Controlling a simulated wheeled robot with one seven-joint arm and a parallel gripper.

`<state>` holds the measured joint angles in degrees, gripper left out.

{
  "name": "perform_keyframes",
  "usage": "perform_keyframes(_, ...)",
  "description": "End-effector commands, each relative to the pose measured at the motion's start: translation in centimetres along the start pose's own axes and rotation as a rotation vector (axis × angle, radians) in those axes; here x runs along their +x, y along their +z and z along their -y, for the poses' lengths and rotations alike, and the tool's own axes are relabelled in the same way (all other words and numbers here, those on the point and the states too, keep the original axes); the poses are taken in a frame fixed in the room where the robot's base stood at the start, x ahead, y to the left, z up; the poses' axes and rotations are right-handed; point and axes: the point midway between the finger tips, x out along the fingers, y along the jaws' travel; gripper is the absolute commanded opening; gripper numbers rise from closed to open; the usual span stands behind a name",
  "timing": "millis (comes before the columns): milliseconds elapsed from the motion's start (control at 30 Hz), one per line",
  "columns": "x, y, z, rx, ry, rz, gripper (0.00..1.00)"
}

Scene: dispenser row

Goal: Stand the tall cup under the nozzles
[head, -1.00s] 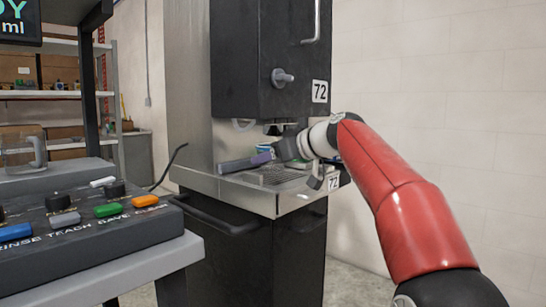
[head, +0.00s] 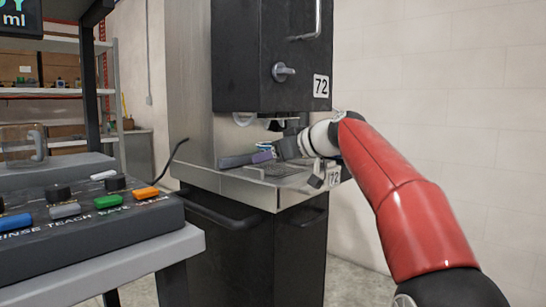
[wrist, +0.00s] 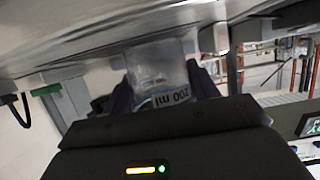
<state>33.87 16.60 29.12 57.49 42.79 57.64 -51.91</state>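The wrist view is upside down and shows a clear cup (wrist: 158,68) with an inverted "200 ml" label. The cup is between the dark purple fingers of my gripper (wrist: 162,88), which appear close against both its sides. Its base is at or just above the grey metal tray (wrist: 60,35); I cannot tell whether it touches. In the head view my gripper (head: 262,154) is low over the tray, below the nozzles (head: 275,124).
The black dispenser body (head: 255,55) marked 72 hangs above the tray. A drip grate (head: 275,170) lies at the tray's front. A button console (head: 90,215) stands at the front left, with a glass jug (head: 22,145) behind it. Bare wall is on the right.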

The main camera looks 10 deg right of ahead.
Motion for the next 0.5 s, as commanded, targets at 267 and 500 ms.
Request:
perform_keyframes(267, -0.01, -0.02, -0.01, 0.0, 0.0, 0.0, 0.85)
perform_keyframes(500, -0.3, 0.02, -0.05, 0.0, 0.001, 0.0, 0.85)
